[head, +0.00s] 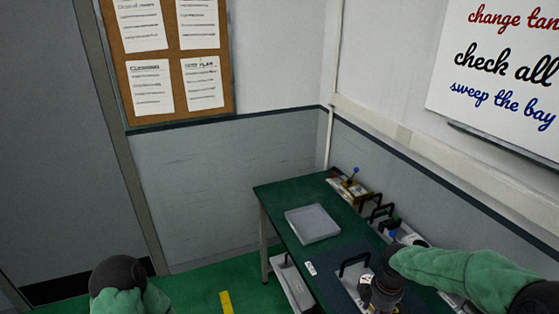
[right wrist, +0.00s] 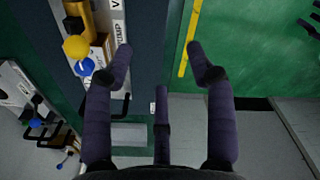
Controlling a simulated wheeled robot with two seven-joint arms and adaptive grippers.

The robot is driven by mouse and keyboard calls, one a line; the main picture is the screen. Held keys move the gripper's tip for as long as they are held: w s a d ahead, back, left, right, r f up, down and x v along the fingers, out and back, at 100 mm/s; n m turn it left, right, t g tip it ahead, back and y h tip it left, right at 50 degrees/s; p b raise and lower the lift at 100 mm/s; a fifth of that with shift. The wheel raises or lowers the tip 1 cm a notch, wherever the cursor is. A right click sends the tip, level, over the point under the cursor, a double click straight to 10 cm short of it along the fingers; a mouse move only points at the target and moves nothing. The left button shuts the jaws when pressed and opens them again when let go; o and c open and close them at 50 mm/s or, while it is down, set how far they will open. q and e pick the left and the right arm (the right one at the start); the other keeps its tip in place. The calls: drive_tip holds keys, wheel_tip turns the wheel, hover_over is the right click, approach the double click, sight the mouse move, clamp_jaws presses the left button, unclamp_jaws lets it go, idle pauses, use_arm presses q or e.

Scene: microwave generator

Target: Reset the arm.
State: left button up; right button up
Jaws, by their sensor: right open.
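My right arm (head: 460,275), in a green sleeve, reaches in from the right of the head view over the near part of the green table (head: 285,207). Only a green and dark piece of my left arm (head: 120,280) shows at the lower left of the head view. My left gripper is out of view.
Panels with black handles and a blue-knobbed lever (head: 354,172) line the wall side. A dark mat (head: 335,262) lies nearer. A whiteboard (head: 500,70) and pinboard (head: 170,60) hang above.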

drive_tip(key=s+a+f+m+y+b, duration=0.1)
drive_tip(key=s+a+f+m+b, duration=0.3)
drive_tip(key=f, duration=0.6)
drive_tip(key=w+a+f+m+y+b, duration=0.15)
drive_tip(key=a+f, duration=0.35)
drive_tip(key=f, duration=0.5)
use_arm(q)
wheel_tip(320, 180, down, 14)
drive_tip(key=b, duration=0.7)
drive_tip(key=shift+w+d+b, duration=0.2)
drive_tip(key=shift+w+b, duration=0.15)
drive_tip(key=shift+w, duration=0.05)
use_arm(e)
drive_tip(key=s+a+f+m, duration=0.3)
drive_tip(key=s+f, duration=0.3)
drive_tip(key=f, duration=0.3)
drive_tip(key=s+a+f+m+y, duration=0.1)
drive_tip(key=s+a+f+m, duration=0.3)
drive_tip(key=s+f, duration=0.3)
wheel_tip(320, 180, down, 2)
drive_tip(key=shift+s+a+f+m, duration=0.1)
drive_tip(key=shift+s+a+m, duration=0.1)
drive_tip(key=shift+m, duration=0.65)
